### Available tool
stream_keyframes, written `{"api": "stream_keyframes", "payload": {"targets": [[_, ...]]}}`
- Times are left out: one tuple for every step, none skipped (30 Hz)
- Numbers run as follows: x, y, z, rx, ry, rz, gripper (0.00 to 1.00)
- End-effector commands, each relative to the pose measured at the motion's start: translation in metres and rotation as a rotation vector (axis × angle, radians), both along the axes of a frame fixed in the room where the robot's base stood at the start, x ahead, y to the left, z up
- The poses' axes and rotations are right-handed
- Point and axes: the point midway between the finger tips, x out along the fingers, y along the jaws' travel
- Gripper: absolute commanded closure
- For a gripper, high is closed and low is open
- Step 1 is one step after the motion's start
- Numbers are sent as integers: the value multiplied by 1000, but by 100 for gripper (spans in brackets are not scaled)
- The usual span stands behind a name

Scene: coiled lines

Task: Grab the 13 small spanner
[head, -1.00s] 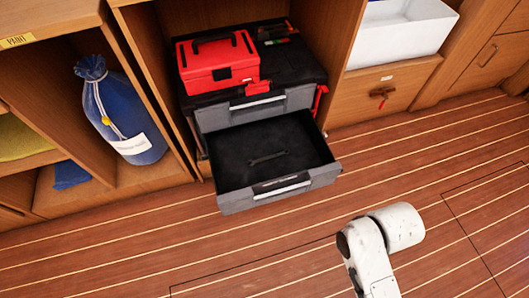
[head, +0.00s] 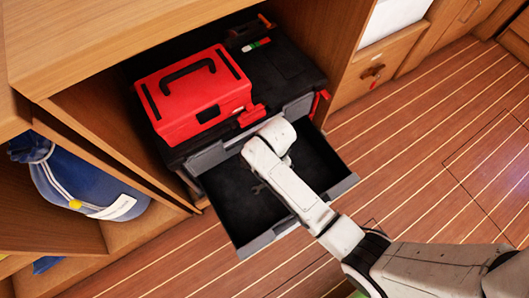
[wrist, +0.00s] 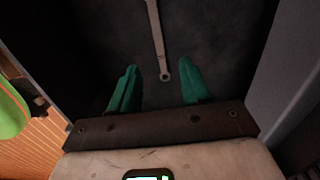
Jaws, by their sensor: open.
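The small metal spanner (head: 258,188) lies on the dark floor of the open grey drawer (head: 262,240); most of it is hidden by my arm in the head view. In the wrist view the spanner (wrist: 157,38) runs from the top edge down to its ring end, which shows between the green fingertips. My gripper (wrist: 160,74) is open over the drawer, with a finger on either side of that ring end. I cannot tell how far above the spanner the fingers are. The head view hides the fingers behind my arm. No number is readable on the spanner.
A red toolbox (head: 197,95) sits on the black chest (head: 285,65) above the drawer, inside a wooden cabinet. The drawer walls surround my gripper closely. The plank floor (head: 430,150) at right is clear.

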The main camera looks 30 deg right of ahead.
Motion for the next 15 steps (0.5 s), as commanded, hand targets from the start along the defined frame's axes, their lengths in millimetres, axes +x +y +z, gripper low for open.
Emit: {"api": "stream_keyframes", "payload": {"targets": [[0, 0, -6, -1, 2, -9, 53], [0, 0, -10, -1, 2, -12, 53], [0, 0, -16, -1, 3, -13, 53], [0, 0, -21, -1, 4, -13, 53], [0, 0, -27, -1, 4, -13, 53], [0, 0, -33, -1, 3, -12, 53], [0, 0, -38, -1, 3, -12, 53], [0, 0, -42, -1, 3, -12, 53], [0, 0, -47, -1, 2, -12, 53], [0, 0, -50, -1, 2, -11, 53], [0, 0, -52, -1, 2, -11, 53], [0, 0, -54, -1, 2, -11, 53], [0, 1, -56, -1, 2, -11, 53], [0, 1, -56, -1, 1, -11, 53], [0, 1, -58, 0, 1, -10, 53]]}}
